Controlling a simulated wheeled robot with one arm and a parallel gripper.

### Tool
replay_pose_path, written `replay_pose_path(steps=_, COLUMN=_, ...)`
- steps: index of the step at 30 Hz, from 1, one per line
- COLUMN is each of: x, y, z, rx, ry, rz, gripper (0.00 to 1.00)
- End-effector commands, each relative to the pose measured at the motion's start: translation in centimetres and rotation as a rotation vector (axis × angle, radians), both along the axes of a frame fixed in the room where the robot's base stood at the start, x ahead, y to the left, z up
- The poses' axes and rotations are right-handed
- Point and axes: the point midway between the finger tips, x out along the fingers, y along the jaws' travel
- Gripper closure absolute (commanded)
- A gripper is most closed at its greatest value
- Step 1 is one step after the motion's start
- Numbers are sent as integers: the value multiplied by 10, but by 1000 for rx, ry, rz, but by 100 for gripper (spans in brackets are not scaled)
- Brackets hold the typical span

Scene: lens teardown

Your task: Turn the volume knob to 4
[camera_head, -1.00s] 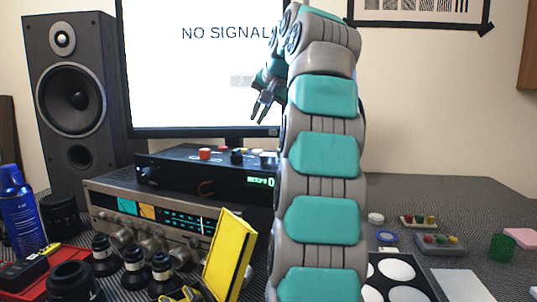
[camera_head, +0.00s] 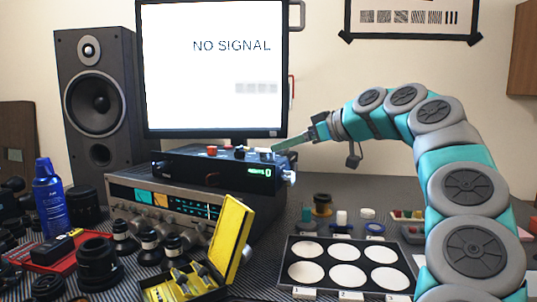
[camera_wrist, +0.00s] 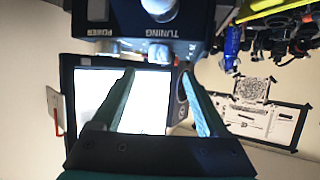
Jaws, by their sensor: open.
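No volume label is readable in either view, so I cannot tell which knob is the volume knob. A black box (camera_head: 215,172) with a green display lies on the silver receiver (camera_head: 130,196); a pale knob (camera_head: 290,177) shows at its right end. In the wrist view, a pale round knob (camera_wrist: 160,8) sits above an upside-down "TUNING" label, with a "POWER" label to its left. My gripper (camera_head: 279,147) is at the box's back right, above its top. In the wrist view my gripper (camera_wrist: 158,76) is open, with nothing between its fingers.
A monitor (camera_head: 212,65) reading "NO SIGNAL" stands behind the box, and a speaker (camera_head: 95,95) stands left. A yellow case (camera_head: 231,237), several lenses (camera_head: 98,262) and a blue can (camera_head: 50,200) crowd the front left. A black tray with white discs (camera_head: 349,244) lies right.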

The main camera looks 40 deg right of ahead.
Motion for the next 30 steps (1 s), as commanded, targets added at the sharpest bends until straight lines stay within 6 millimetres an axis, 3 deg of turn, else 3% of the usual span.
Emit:
replay_pose_path(steps=5, x=12, y=4, z=-5, rx=1, ry=4, rz=4, gripper=23)
replay_pose_path(steps=18, x=66, y=16, z=-28, rx=1, ry=4, rz=0, gripper=23)
replay_pose_path(steps=26, x=69, y=16, z=-30, rx=1, ry=3, rz=-1, gripper=23)
replay_pose_path(steps=30, x=69, y=16, z=-29, rx=2, ry=3, rz=-2, gripper=36)
